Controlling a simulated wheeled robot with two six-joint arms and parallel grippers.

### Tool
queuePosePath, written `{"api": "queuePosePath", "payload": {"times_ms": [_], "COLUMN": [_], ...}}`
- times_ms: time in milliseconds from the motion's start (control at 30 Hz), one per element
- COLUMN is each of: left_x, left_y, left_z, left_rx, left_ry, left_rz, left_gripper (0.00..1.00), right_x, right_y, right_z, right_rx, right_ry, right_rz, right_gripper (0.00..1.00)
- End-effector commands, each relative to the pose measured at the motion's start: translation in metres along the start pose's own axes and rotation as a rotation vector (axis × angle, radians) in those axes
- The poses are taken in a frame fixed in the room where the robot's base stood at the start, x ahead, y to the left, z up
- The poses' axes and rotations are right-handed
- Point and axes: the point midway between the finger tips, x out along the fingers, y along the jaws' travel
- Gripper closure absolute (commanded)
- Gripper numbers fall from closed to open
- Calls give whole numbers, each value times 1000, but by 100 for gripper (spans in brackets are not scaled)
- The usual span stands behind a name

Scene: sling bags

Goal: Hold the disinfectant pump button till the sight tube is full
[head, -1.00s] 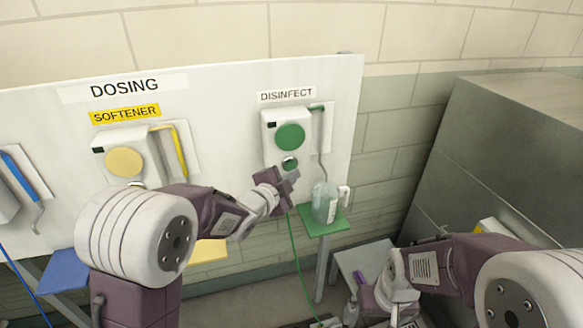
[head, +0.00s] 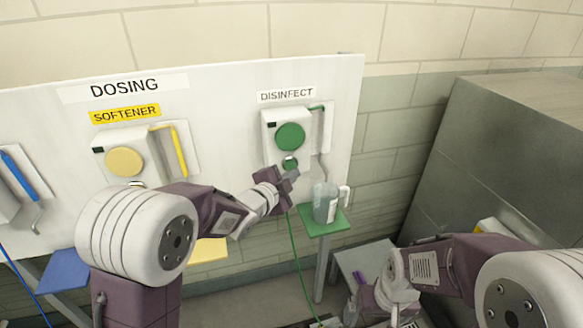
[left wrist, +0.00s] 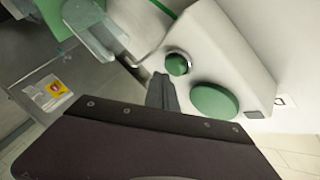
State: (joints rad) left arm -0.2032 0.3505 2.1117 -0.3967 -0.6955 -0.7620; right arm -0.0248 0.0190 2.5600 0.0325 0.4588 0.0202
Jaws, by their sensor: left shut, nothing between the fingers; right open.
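The disinfectant pump (head: 272,136) is a white box under the DISINFECT sign, with a large green disc and a small green pump button (head: 290,163) below it. The button also shows in the left wrist view (left wrist: 177,64). My left gripper (head: 291,174) is shut and empty, its fingertips just beside the button; I cannot tell whether they touch it. The closed fingers show dark in the left wrist view (left wrist: 162,90). A pipe runs beside the pump down towards a translucent jug (head: 325,205). The sight tube's fill level cannot be made out. My right gripper (head: 366,295) is open, low at the right.
The jug stands on a green shelf (head: 318,227). The softener pump (head: 112,150) with a yellow disc is to the left on the same white board (head: 225,115). A large grey metal cabinet (head: 500,150) stands at the right. A green hose (head: 296,250) hangs below the disinfectant pump.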

Motion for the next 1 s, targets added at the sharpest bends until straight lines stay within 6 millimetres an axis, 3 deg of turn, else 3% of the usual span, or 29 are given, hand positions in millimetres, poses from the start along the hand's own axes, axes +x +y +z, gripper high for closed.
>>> {"api": "queuePosePath", "payload": {"times_ms": [1000], "left_x": [8], "left_y": [-6], "left_z": [7], "left_rx": [0], "left_ry": [-2], "left_rz": [1], "left_gripper": [100], "right_x": [0], "right_y": [0], "right_z": [0], "right_rx": [0], "right_ry": [0], "right_rz": [0], "right_gripper": [0]}}
